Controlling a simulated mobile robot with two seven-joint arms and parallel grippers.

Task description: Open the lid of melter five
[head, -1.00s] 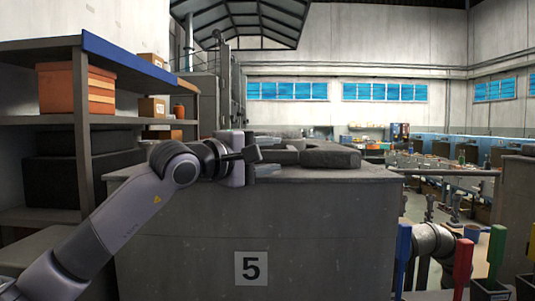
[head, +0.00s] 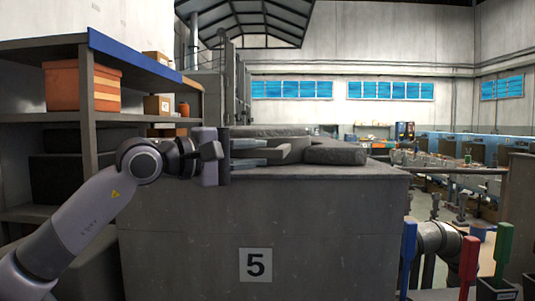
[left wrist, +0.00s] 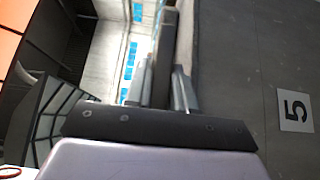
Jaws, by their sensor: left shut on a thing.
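Melter five (head: 190,235) is a big grey block marked with a 5 on its front, filling the middle of the head view. Its lid (head: 335,156) lies as a thick dark grey slab on the top. My left gripper (head: 254,152) is over the left part of the top, its fingers pointing right and shut on a grey bar-like part of the lid. In the left wrist view the fingers (left wrist: 162,85) sit on either side of this dark bar (left wrist: 170,45). Where the bar joins the slab is hard to see. My right gripper is not in view.
A shelf with a blue edge (head: 140,62) and an orange box (head: 82,86) stands close at the left, behind my left arm. Blue, red and green upright handles (head: 469,262) stand at the lower right. The air above the melter is open.

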